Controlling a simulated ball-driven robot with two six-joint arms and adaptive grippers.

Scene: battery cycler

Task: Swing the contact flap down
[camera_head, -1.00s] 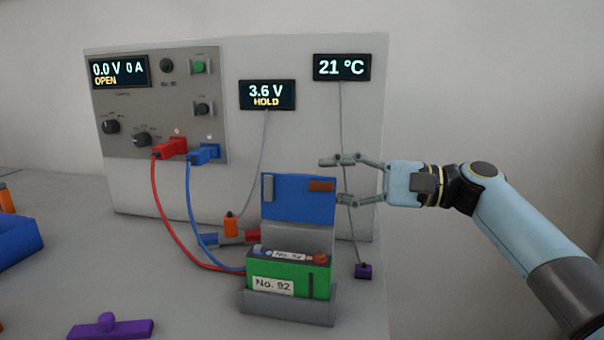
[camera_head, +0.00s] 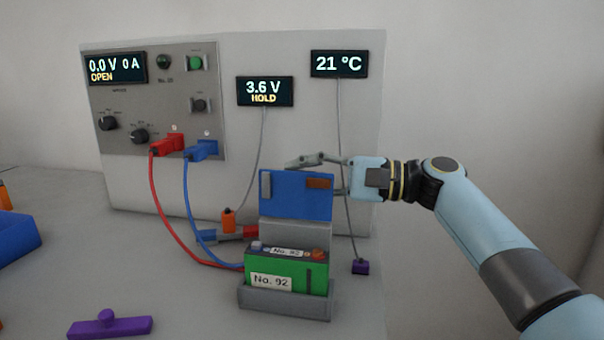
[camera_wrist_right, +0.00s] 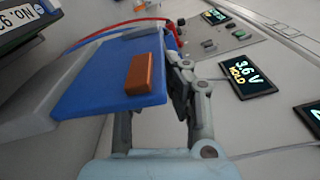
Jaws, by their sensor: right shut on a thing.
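The blue contact flap (camera_head: 294,194) stands raised above the back of the grey holder (camera_head: 284,300). It carries a grey contact and a brown contact on its front face. The green battery labelled No. 92 (camera_head: 318,277) sits in the holder below it. My right gripper (camera_head: 300,168) is at the flap's upper right edge, with one finger over the top and the other hidden behind the flap. In the right wrist view the flap (camera_wrist_right: 92,85) lies between the fingers, which are shut on it. My left gripper is not in view.
Red and blue leads run from the cycler panel (camera_head: 170,80) to behind the holder. A purple piece (camera_head: 110,326) lies at front left.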

